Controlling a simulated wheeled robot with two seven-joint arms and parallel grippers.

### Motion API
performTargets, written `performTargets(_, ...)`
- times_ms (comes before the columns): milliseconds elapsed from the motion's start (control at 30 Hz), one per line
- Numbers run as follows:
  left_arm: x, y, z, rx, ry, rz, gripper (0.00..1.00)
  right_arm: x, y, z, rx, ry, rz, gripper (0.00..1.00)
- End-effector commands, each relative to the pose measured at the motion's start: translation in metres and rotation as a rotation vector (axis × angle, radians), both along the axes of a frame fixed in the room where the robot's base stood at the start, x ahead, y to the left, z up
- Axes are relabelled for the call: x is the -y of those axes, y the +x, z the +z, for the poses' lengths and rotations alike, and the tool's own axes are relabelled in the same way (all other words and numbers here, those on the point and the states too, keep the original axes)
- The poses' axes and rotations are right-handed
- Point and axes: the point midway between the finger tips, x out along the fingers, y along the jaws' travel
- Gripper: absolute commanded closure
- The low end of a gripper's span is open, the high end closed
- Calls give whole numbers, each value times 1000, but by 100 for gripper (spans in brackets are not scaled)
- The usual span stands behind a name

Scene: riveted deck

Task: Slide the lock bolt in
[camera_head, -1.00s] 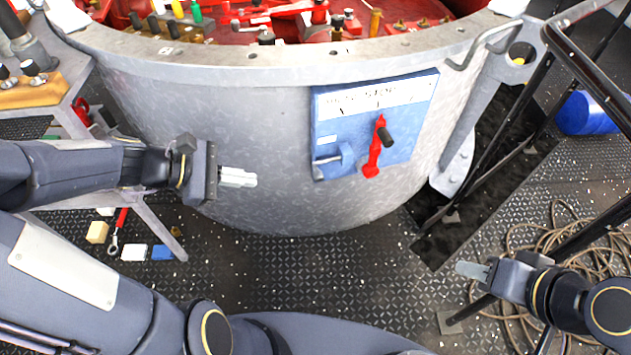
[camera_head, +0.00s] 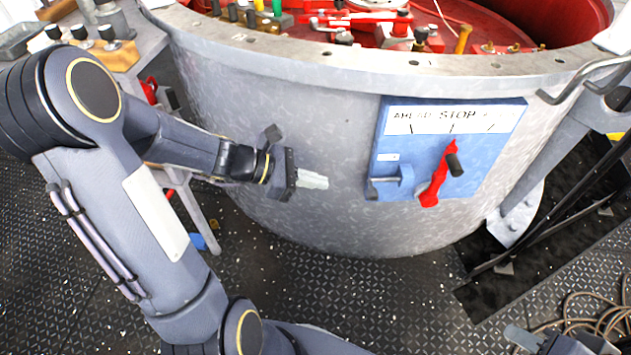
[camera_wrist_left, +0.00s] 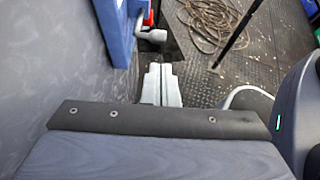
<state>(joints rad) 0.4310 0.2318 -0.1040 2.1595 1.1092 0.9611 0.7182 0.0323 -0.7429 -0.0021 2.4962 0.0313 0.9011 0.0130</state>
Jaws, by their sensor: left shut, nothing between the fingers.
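The lock bolt (camera_head: 377,184) is a small grey bar at the lower left of the blue panel (camera_head: 440,182). It sits in a blue bracket (camera_head: 397,181) and its end sticks out to the left. In the left wrist view its grey end (camera_wrist_left: 152,35) shows beside the panel edge. My left gripper (camera_head: 314,180) is shut and empty, left of the bolt at about its height, with a gap between. Its fingertips (camera_wrist_left: 161,84) point toward the panel side in the wrist view. My right gripper (camera_head: 522,338) is at the bottom right, partly cut off.
The panel is on a curved grey drum (camera_head: 300,110). A hooked grey handle (camera_head: 585,80) is at the right. A rope coil (camera_head: 590,320) lies on the floor.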

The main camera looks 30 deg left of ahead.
Motion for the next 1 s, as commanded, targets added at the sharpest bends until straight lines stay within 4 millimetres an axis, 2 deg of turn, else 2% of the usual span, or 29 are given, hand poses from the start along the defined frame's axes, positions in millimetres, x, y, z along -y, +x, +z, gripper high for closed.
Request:
performTargets(33, 10, 5, -10, 0, -2, -6, 100, 0, 0, -10, 0, 0, 0, 64)
performTargets(200, 39, 22, -28, 0, -1, -6, 100, 0, 0, -25, 0, 0, 0, 64)
performTargets(500, 73, 45, -46, 1, 0, -3, 100, 0, 0, -44, -1, 0, 0, 64)
performTargets(1000, 80, 50, -48, 1, 0, 0, 100, 0, 0, -46, 0, 0, 0, 64)
